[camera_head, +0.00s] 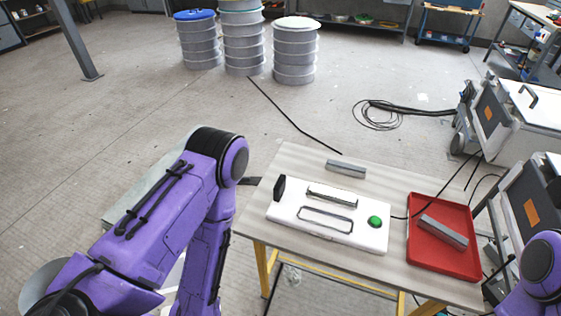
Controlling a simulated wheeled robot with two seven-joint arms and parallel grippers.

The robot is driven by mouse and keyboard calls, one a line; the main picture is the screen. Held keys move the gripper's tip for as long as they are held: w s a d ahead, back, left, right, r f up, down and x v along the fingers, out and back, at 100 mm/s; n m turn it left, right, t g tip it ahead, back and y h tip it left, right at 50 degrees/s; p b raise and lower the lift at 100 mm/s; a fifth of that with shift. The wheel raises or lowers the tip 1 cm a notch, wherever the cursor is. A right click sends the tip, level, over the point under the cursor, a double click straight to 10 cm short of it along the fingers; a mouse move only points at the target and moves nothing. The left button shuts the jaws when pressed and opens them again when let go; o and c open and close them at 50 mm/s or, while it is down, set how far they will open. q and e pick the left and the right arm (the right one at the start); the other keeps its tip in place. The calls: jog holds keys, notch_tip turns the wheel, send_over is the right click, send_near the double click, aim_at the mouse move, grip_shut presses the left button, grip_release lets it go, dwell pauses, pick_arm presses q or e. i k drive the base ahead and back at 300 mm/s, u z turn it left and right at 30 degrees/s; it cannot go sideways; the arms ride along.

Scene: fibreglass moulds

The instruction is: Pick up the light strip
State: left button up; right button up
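Two grey bars look like possible light strips, and I cannot tell which one is meant. One grey bar (346,168) lies on the table behind the white board. The other grey bar (443,233) lies at an angle in the red tray (424,261). The white board (290,213) carries a metal-rimmed slot, a thin metal piece (332,196), a green button (375,221) and a black upright block (279,188).
The light wooden table (300,160) has yellow legs and bare room around the board. Grey-and-white machines (536,110) stand close at its right, with black cables near the tray. Drums (295,50) stand at the back. A cable (295,122) lies on the floor.

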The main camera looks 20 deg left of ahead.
aim_at(337, 166)
jog(key=u, duration=2.35)
jog(key=k, duration=0.8)
jog(key=z, duration=1.75)
jog(key=i, duration=0.5)
